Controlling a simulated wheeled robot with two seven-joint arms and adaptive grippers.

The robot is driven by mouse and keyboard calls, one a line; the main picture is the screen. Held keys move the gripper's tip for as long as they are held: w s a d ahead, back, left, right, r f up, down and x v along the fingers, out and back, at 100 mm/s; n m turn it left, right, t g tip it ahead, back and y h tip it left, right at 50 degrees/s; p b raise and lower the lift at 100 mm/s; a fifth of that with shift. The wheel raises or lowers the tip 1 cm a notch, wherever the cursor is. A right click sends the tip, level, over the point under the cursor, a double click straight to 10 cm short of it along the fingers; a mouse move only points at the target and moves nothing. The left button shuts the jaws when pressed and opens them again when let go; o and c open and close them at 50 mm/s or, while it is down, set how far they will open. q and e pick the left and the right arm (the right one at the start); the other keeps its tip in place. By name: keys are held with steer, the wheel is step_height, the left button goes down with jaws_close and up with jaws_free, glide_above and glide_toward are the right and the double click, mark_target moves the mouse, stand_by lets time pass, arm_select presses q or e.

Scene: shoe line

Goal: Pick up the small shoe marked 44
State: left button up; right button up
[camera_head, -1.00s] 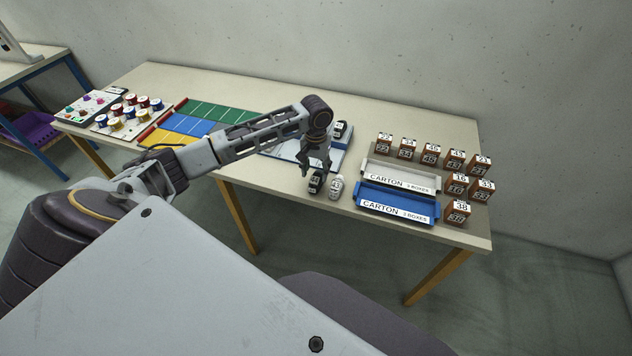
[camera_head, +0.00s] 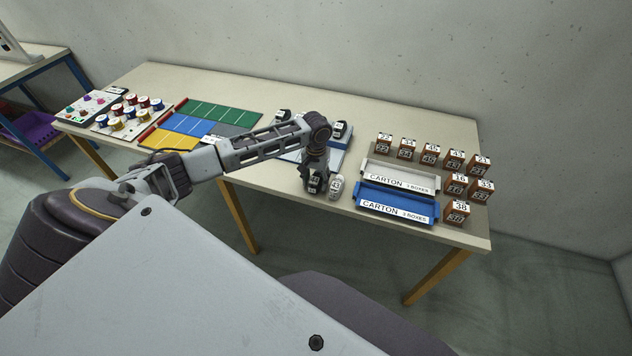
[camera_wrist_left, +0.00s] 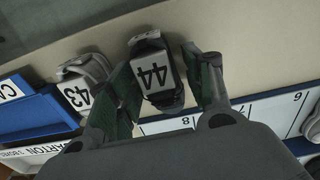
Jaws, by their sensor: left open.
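The small dark shoe marked 44 (camera_wrist_left: 153,75) stands on the table between the two fingers of my left gripper (camera_wrist_left: 165,88) in the left wrist view. The gripper is open, with a finger on each side of the shoe. In the head view the shoe (camera_head: 315,184) is partly hidden under my left gripper (camera_head: 313,183) near the front of the table. A light grey shoe marked 43 (camera_wrist_left: 78,93) stands close beside one finger; it also shows in the head view (camera_head: 335,188). My right gripper is not in view.
A blue carton tray (camera_head: 393,205) and a white carton tray (camera_head: 400,174) lie to the right. Several numbered brown boxes (camera_head: 457,212) stand around them. Two dark shoes, one of them at the back (camera_head: 340,130), stand near a white numbered board (camera_wrist_left: 270,112) behind the gripper.

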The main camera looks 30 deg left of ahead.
mark_target(316, 176)
arm_select(q)
steer(key=shift+c, duration=0.4)
steer(key=c, duration=0.7)
steer(key=shift+r, duration=0.15)
steer(key=shift+r, duration=4.85)
